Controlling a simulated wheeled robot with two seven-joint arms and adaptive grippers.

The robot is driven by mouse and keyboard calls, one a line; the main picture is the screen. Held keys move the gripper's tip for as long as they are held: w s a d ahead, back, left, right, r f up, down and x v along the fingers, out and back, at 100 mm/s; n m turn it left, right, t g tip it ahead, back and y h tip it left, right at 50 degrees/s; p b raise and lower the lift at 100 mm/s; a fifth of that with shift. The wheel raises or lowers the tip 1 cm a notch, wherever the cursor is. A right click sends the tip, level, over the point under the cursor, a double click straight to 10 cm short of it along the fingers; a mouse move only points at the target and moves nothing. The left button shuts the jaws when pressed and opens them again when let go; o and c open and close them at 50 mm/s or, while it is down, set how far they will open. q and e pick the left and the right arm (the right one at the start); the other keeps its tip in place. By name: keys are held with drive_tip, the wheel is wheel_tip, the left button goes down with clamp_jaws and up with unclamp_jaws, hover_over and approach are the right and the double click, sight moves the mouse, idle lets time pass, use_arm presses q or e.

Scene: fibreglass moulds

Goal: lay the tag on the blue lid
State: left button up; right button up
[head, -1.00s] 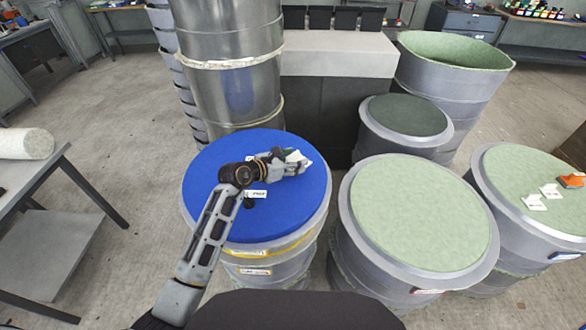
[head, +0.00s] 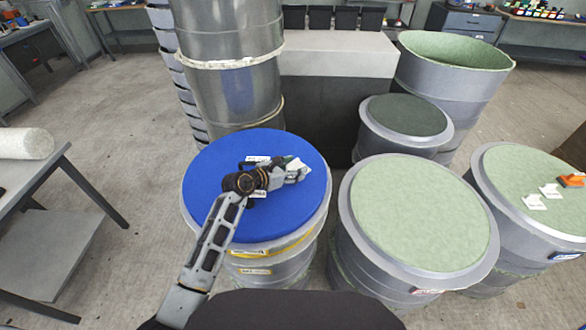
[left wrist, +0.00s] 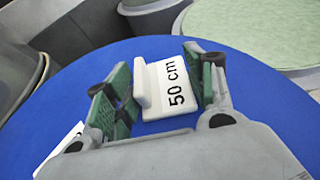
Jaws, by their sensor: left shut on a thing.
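The blue lid (head: 225,155) tops a grey drum left of centre in the head view. It also fills much of the left wrist view (left wrist: 250,105). My left gripper (head: 298,171) is over the lid's right part, shut on a white tag (left wrist: 175,84) reading "50 cm". The tag has a raised grip edge, which is between the green-padded fingers in the left wrist view. In the head view the tag (head: 296,163) is partly hidden by the fingers. I cannot tell whether it touches the lid. My right gripper is not in view.
Another white label (head: 257,159) lies on the lid behind my wrist. A drum with a pale green lid (head: 420,215) stands to the right. Farther right, another green lid (head: 510,165) holds white tags (head: 550,190) and an orange thing (head: 573,181). Tall grey moulds (head: 228,90) stand behind.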

use_arm(q)
drive_tip(key=shift+f, duration=0.15)
drive_tip(key=o, duration=1)
drive_tip(key=shift+r, duration=0.25)
drive_tip(key=shift+v, duration=1.1)
drive_tip(key=shift+b+v, duration=0.45)
drive_tip(key=shift+v, duration=4.4)
